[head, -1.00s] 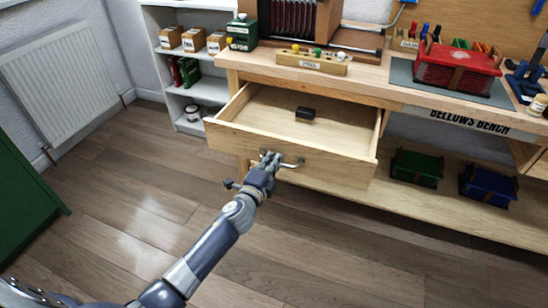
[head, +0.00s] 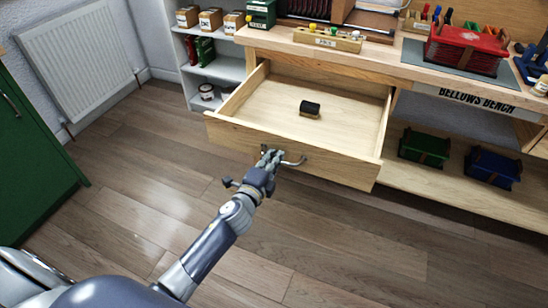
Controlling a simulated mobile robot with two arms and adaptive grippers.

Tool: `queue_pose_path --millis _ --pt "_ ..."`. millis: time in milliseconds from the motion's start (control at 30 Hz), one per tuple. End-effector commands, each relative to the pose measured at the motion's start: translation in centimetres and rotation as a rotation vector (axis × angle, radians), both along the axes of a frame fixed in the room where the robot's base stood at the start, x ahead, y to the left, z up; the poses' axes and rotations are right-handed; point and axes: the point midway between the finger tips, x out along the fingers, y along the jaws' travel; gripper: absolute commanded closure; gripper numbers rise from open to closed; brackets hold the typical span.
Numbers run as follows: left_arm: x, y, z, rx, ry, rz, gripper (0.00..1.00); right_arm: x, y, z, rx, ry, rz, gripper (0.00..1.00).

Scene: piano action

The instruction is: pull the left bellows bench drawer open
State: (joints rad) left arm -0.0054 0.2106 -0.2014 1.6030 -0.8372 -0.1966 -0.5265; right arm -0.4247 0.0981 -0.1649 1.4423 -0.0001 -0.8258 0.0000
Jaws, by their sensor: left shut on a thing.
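The left bellows bench drawer (head: 238,137) is pulled well out of the wooden bench (head: 385,62). Its pale inside shows, with one small black-topped block (head: 310,109) lying on the drawer floor. A curved metal handle (head: 293,163) is on the drawer front. My left gripper (head: 270,158) is at the left part of this handle, shut on it, and its fingers hide that end. My right gripper is not in view.
Shelves (head: 222,67) with boxes and jars stand left of the drawer. Green bellows (head: 424,147) and blue bellows (head: 492,167) lie on the lower shelf at right. A green cabinet (head: 35,165) stands at far left. The floor before the drawer is clear.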

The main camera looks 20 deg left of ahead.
Motion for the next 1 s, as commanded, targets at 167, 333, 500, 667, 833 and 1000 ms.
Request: queue_pose_path --millis 167,333,500,667,833,1000 --pt "0.0 0.1 0.0 -0.001 0.0 0.001 1.0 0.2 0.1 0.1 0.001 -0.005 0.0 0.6" --pt "0.0 0.0 0.0 0.0 0.0 0.001 0.71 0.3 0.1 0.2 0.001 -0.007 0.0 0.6" --pt "0.0 0.0 0.0 0.0 0.0 0.001 0.71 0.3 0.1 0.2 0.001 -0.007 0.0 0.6" --pt "-0.3 0.0 0.0 0.0 0.001 0.0 0.71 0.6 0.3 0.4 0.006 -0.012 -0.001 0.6" --pt "-2.3 0.1 0.1 0.001 0.002 0.0 0.71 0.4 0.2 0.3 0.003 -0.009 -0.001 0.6" --pt "-5.7 0.2 0.5 0.0 0.003 0.0 0.71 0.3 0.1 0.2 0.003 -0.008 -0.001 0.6"
